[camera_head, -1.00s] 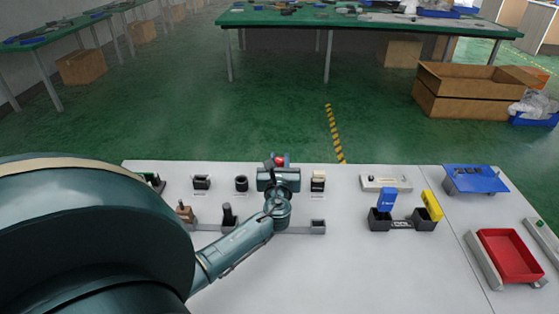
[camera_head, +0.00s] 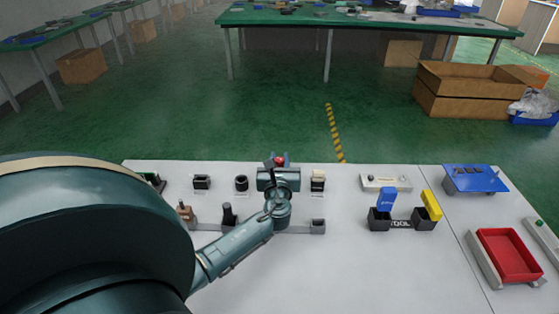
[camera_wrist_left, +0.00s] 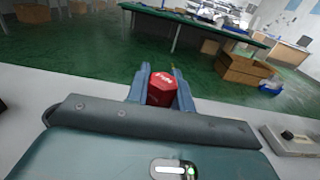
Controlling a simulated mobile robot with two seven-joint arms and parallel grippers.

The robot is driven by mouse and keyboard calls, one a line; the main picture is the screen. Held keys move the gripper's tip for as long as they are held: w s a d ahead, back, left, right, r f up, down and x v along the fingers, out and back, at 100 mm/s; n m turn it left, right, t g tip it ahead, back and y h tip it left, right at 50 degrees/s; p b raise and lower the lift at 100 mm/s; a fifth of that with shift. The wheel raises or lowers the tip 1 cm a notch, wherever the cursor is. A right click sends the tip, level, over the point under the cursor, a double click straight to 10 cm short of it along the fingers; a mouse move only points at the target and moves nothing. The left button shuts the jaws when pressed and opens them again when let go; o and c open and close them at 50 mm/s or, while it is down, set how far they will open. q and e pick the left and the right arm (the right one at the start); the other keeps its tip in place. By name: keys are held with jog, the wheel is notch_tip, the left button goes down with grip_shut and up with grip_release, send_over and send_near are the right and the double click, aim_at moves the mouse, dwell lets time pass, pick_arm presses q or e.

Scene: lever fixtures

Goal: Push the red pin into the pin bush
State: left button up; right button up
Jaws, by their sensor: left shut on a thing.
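The red pin (camera_head: 280,160) shows as a small red top just beyond my left gripper (camera_head: 278,166) in the head view. In the left wrist view, the red pin (camera_wrist_left: 161,89) stands between the two blue-grey fingers of my left gripper (camera_wrist_left: 161,92), which are shut on it. The pin bush cannot be made out; my gripper and wrist cover the area around and below the pin. My right gripper is in neither view.
Small black fixtures (camera_head: 241,184) stand left of my wrist, and a black and cream fixture (camera_head: 318,181) stands close on its right. A grey rail (camera_head: 318,227) lies nearer. Further right are a black tool holder (camera_head: 380,219), a blue stand (camera_head: 474,180) and a red tray (camera_head: 511,256).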

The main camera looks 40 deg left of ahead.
pick_arm(q)
jog(key=shift+f+b, duration=1.1)
jog(key=shift+f, duration=0.4)
jog(key=shift+f, duration=0.15)
